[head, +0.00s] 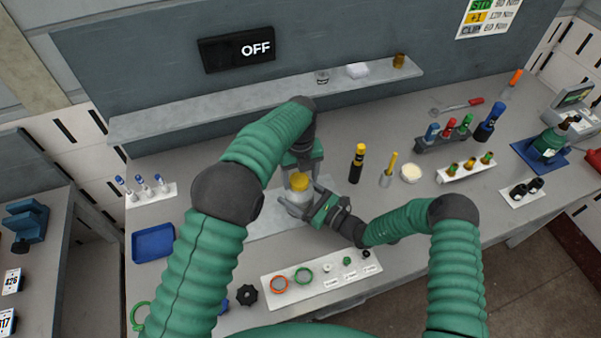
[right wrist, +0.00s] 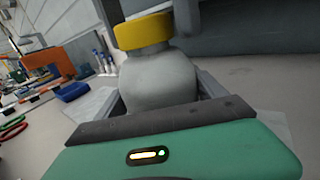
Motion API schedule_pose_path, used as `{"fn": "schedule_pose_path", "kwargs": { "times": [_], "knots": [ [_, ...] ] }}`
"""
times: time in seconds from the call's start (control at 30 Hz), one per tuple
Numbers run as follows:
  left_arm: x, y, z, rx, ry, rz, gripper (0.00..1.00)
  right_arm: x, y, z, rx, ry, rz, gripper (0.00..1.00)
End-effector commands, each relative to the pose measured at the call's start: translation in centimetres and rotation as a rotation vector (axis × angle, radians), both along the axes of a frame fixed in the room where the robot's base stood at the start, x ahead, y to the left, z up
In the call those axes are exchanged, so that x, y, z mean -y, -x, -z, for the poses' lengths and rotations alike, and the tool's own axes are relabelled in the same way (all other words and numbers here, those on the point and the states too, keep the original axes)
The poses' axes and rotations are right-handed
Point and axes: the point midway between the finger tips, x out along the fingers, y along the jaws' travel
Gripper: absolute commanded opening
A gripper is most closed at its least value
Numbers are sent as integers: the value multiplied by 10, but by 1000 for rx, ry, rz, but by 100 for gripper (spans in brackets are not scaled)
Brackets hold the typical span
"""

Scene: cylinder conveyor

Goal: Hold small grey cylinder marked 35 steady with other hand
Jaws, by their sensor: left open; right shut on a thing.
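The small grey cylinder (head: 297,199) with a yellow top stands on a light grey plate (head: 262,223) at the middle of the bench. No number 35 is readable on it. My right gripper (head: 303,196) is shut on its grey body from the front right, with a finger on each side. In the right wrist view the grey body (right wrist: 158,80) sits between the fingers, below its yellow band. My left gripper (head: 300,168) is open just behind and above the yellow top; its fingertips are partly hidden, and I cannot tell if they touch it.
A black bottle with a yellow cap (head: 357,163) and a yellow-handled tool (head: 388,171) stand to the right. A white board with rings (head: 318,277) lies in front. A blue tray (head: 153,243) lies at left. A shelf (head: 250,100) and an OFF display (head: 237,49) are behind.

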Motion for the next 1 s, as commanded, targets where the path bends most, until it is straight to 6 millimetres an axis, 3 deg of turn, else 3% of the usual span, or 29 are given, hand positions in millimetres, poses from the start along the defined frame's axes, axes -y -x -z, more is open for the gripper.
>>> {"fn": "schedule_pose_path", "kwargs": {
  "times": [0.07,0.53,0.67,0.77,1.0],
  "knots": [
    [0,0,0,0,0,0,65,0,0,0,0,-1,0,0],
    [2,0,-1,1,3,1,3,-1,1,0,1,-1,-2,0],
    [2,0,-1,1,4,-28,1,-1,1,0,1,-1,-3,0],
    [3,0,-1,2,5,-169,1,-1,1,0,1,0,-4,0],
    [4,-2,-2,1,6,-905,1,-2,2,0,1,0,-6,0]
  ]
}}
